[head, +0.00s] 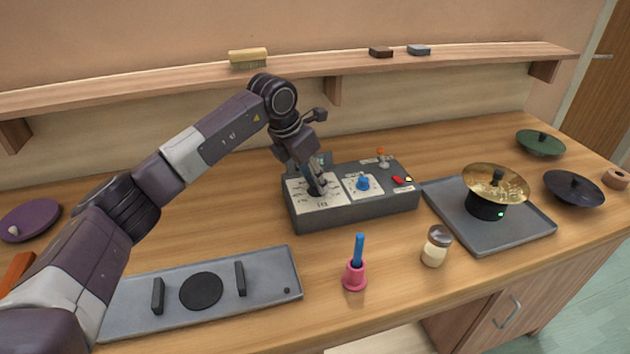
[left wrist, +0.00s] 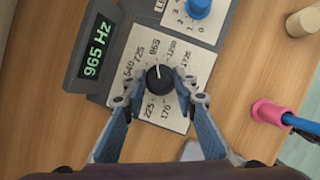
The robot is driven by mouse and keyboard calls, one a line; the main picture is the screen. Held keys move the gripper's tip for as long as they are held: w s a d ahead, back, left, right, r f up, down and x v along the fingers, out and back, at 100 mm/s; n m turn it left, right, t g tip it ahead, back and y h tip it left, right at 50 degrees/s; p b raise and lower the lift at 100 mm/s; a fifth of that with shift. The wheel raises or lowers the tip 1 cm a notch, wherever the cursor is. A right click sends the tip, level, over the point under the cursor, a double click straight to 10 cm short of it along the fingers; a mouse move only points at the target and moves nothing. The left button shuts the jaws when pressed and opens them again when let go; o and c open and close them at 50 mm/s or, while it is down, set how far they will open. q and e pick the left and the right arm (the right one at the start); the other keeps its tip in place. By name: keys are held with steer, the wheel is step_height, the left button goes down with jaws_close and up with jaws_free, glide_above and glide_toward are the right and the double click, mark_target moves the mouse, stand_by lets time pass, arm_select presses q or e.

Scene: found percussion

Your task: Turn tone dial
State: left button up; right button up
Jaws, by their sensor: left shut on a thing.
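The grey control box (head: 355,213) stands on the wooden counter. Its tone dial (left wrist: 160,78) is a black round knob with a white pointer line, on a white plate marked with numbers from 170 to 1725. The pointer is at about the 965 mark. A tilted display (left wrist: 95,49) beside the plate reads 965 Hz in green. My left gripper (head: 318,188) is over this plate, and its two fingers are closed on the dial from opposite sides. In the head view the gripper hides most of the dial. My right gripper is not in view.
A blue knob (head: 363,182) and an orange-tipped lever (head: 380,153) are right of the dial. A pink holder (head: 355,276) with a blue stick and a jar (head: 436,247) stand in front. A brass cymbal (head: 496,182) is at right. A shelf (head: 200,84) runs behind.

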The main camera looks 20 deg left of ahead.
arm_select(q)
steer(key=shift+r, duration=0.1)
stand_by(0.3)
steer(key=o, duration=1.1)
steer(key=v, duration=1.2)
steer(key=shift+s+a, duration=0.1)
